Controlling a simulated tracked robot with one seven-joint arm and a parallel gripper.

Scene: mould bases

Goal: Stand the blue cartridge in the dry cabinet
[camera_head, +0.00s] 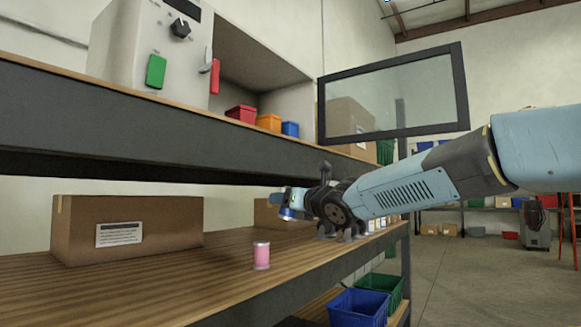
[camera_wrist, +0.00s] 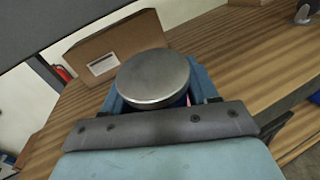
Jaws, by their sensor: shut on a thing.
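The blue cartridge (camera_head: 287,213) is held in my gripper (camera_head: 289,203) above the lower wooden shelf. In the wrist view its round metal end (camera_wrist: 153,77) fills the space between my jaws (camera_wrist: 158,95), hiding most of its body. The dry cabinet (camera_head: 140,45) stands on the upper shelf, with a dial, a green switch and a red handle-like part on its front. Its framed glass door (camera_head: 392,92) is swung open to the right.
A pink cartridge (camera_head: 262,255) stands on the lower shelf (camera_head: 150,290), left of and below my gripper. A cardboard box (camera_head: 125,228) stands at the back left. The upper shelf's dark edge (camera_head: 150,135) overhangs. Blue (camera_head: 358,308) and green (camera_head: 382,290) crates are below.

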